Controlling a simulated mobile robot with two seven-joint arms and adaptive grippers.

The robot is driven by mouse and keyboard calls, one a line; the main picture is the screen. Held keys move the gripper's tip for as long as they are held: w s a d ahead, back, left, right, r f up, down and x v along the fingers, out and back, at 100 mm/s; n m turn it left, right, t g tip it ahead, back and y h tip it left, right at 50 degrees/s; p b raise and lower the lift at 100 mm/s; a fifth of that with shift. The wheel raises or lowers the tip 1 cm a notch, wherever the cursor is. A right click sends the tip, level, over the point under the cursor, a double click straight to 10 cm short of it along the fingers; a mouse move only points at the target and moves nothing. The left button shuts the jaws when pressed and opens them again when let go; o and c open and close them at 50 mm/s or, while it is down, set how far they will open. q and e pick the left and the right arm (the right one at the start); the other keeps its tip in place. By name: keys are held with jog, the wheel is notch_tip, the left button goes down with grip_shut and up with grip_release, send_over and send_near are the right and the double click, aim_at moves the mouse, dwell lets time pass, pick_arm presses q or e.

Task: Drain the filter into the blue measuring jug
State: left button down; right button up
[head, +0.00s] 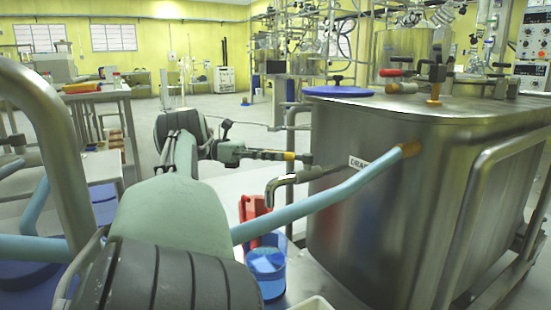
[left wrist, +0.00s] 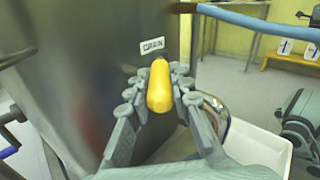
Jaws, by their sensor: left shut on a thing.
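The filter is a large steel vessel (head: 385,190) on the right, with a DRAIN label (head: 360,162) on its side; the label also shows in the left wrist view (left wrist: 152,45). A bent metal drain spout (head: 285,183) points down from its side. The blue measuring jug (head: 268,275) stands below the spout. My left gripper (head: 285,155) is shut on a yellow drain handle (left wrist: 160,88), which sits between its fingers just below the label. Whether liquid flows cannot be seen. My right gripper is not in view.
A light blue pipe (head: 335,195) crosses in front of the vessel above the jug. A red object (head: 250,215) stands behind the jug. A white bin (left wrist: 258,150) is right of the gripper in the left wrist view. A blue lid (head: 338,92) lies on the vessel's left top edge.

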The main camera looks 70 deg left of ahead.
pick_arm(q)
jog(key=c, duration=1.3)
grip_release()
jog(key=shift+c, duration=0.2)
